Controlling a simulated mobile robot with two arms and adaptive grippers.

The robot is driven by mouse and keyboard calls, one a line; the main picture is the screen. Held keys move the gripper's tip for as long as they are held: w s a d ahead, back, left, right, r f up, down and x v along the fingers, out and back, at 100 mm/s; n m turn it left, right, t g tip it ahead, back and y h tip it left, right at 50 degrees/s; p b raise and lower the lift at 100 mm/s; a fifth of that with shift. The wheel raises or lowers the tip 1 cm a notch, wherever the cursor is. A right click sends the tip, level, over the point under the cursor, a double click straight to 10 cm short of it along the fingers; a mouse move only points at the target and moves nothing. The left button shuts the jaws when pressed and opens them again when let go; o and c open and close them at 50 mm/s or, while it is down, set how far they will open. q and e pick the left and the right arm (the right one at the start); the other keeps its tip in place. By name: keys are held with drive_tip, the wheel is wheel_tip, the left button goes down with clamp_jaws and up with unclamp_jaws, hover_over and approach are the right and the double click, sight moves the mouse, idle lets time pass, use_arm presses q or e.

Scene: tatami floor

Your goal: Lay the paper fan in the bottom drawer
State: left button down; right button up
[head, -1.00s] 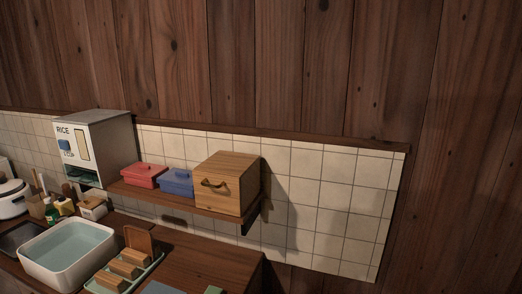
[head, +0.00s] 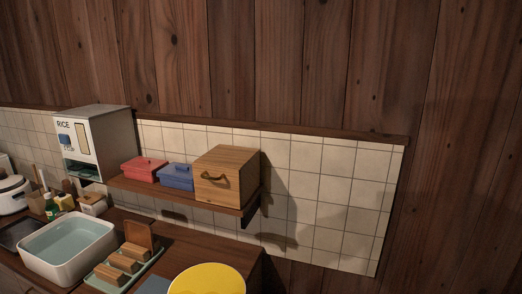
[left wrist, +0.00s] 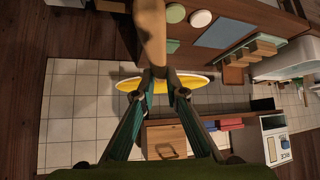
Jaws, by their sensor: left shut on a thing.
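The paper fan (head: 207,280) has a yellow round face with a pale rim and shows at the bottom edge of the head view, in front of the counter. In the left wrist view the fan (left wrist: 130,84) appears nearly edge-on as a yellow strip, with a tan handle-like piece (left wrist: 150,30) reaching up to the top edge. My left gripper (left wrist: 165,80) is shut on the fan, its fingertips meeting where the tan piece and the yellow strip come together. The left gripper is out of the head view. My right gripper is in neither view. No open bottom drawer shows.
A wall shelf (head: 170,196) holds a red box (head: 143,170), a blue box (head: 176,177) and a wooden box with a handle (head: 227,175). A rice dispenser (head: 98,140) stands left. Below are a white basin (head: 68,250) and a tray with wooden blocks (head: 122,262).

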use_arm(q)
drive_tip(key=w+r, duration=0.1)
drive_tip(key=r, duration=0.1)
drive_tip(key=w+a+r, duration=0.1)
drive_tip(key=r, duration=0.1)
drive_tip(key=w+a+r+b, duration=0.1)
drive_tip(key=r, duration=0.1)
drive_tip(key=shift+w+r, duration=0.1)
drive_tip(key=shift+r, duration=0.05)
drive_tip(key=a+r+b, duration=0.1)
drive_tip(key=a+r, duration=0.2)
drive_tip(key=r, duration=0.6)
drive_tip(key=shift+w+r, duration=0.15)
